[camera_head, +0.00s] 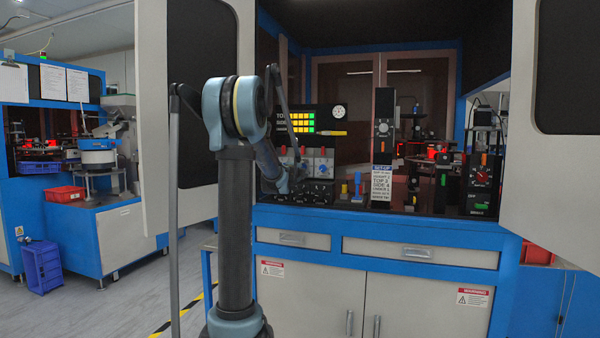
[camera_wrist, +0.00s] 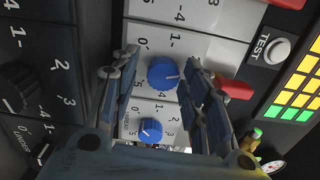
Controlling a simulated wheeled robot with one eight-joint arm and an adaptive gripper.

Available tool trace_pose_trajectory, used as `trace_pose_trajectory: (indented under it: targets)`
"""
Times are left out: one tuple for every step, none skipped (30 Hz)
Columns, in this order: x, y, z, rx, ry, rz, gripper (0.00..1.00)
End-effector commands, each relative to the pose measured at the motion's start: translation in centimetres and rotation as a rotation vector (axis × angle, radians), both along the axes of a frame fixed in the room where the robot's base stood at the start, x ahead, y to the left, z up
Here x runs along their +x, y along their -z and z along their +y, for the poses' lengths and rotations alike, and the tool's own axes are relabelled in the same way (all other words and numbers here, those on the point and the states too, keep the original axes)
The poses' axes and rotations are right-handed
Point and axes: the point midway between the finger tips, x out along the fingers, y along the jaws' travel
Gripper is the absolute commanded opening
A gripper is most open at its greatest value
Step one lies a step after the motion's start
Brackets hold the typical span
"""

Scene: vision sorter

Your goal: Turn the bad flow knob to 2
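In the wrist view a larger blue knob (camera_wrist: 163,73) sits on a white dial plate (camera_wrist: 146,104) with numbers around it. Its white mark points to the right, where my finger covers part of the scale. A smaller blue knob (camera_wrist: 151,130) is below it on another dial; its mark is hard to read. I cannot read a label that tells which is the bad flow knob. My gripper (camera_wrist: 160,62) is open, one finger on each side of the larger knob, with no clear contact visible. In the head view my gripper (camera_head: 288,182) is at the left of the control panel, mostly hidden by my arm.
Black knobs (camera_wrist: 18,85) are on dark panels at the left. A red lever (camera_wrist: 234,89) is just right of my right finger, with a TEST button (camera_wrist: 276,50) beyond. A lit button grid (camera_head: 303,122) is above the panel. A setup sign (camera_head: 381,183) stands right.

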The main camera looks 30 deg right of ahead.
Motion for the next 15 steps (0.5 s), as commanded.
trace_pose_trajectory:
  targets:
    - [0.0, 0.0, 0.0, 0.0, 0.0, 0.0, 0.47]
    - [0.0, -0.1, 0.0, 0.0, 0.0, 0.0, 0.47]
    - [0.0, -0.1, 0.0, -0.001, 0.0, 0.001, 0.47]
    - [0.1, -0.1, 0.0, -0.001, 0.0, 0.001, 0.47]
    - [0.1, -0.1, 0.0, -0.001, 0.0, 0.001, 0.47]
    - [0.1, -0.1, 0.0, -0.001, -0.001, 0.001, 0.47]
    - [0.1, -0.1, 0.0, -0.001, -0.001, 0.001, 0.47]
    - [0.1, -0.1, 0.0, -0.001, -0.001, 0.001, 0.47]
    - [0.1, -0.1, 0.0, -0.001, -0.001, 0.001, 0.47]
    - [0.0, -0.1, 0.0, -0.001, -0.001, 0.001, 0.47]
    - [0.0, -0.1, 0.1, -0.001, -0.001, 0.001, 0.47]
    - [-0.2, -0.1, 0.3, -0.001, -0.001, 0.001, 0.47]
    - [-0.3, -0.1, 0.5, -0.001, -0.001, 0.001, 0.47]
    - [-0.5, -0.1, 0.7, -0.001, -0.002, 0.001, 0.47]
    - [-0.7, -0.1, 1.0, -0.001, -0.002, 0.001, 0.47]
